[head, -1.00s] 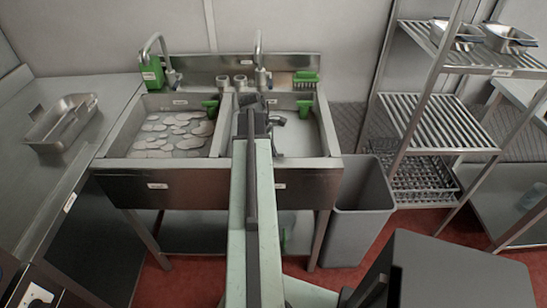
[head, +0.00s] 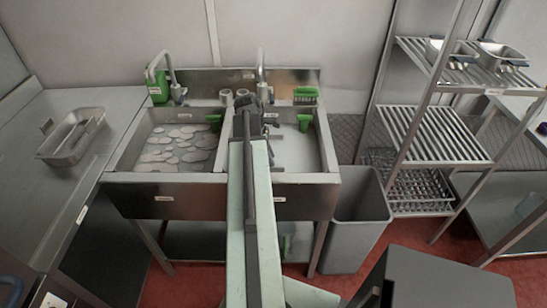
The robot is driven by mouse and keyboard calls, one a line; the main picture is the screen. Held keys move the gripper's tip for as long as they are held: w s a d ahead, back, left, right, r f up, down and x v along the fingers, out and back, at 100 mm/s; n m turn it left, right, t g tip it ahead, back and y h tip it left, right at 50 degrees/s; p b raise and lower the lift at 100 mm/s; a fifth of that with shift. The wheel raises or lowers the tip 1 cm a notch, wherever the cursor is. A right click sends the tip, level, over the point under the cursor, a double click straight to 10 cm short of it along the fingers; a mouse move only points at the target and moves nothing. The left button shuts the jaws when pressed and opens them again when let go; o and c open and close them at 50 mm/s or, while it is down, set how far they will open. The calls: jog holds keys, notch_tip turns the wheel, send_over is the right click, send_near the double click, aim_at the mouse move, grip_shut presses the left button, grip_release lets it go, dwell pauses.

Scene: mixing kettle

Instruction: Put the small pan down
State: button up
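My gripper (head: 268,123) is at the far end of my arm, over the double sink near its middle divider. It is small, dark and mostly hidden behind my arm, so I cannot see its fingers clearly or whether it holds anything. No pan shows in it. A rectangular metal pan (head: 72,146) stands on the left counter. Two more metal pans, one at the left (head: 450,50) and one at the right (head: 499,57), stand on the top shelf of the rack at the right. I cannot tell which one is the small pan.
The left sink basin (head: 150,158) holds several pale discs or plates. The right basin (head: 302,150) looks mostly clear. Taps and green items stand along the back. A grey bin (head: 352,225) stands between the sink and the wire rack (head: 435,135). The left counter (head: 45,195) has free room.

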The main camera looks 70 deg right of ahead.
jog(key=p+v, duration=0.3)
jog(key=v, duration=0.2)
dwell(2.1)
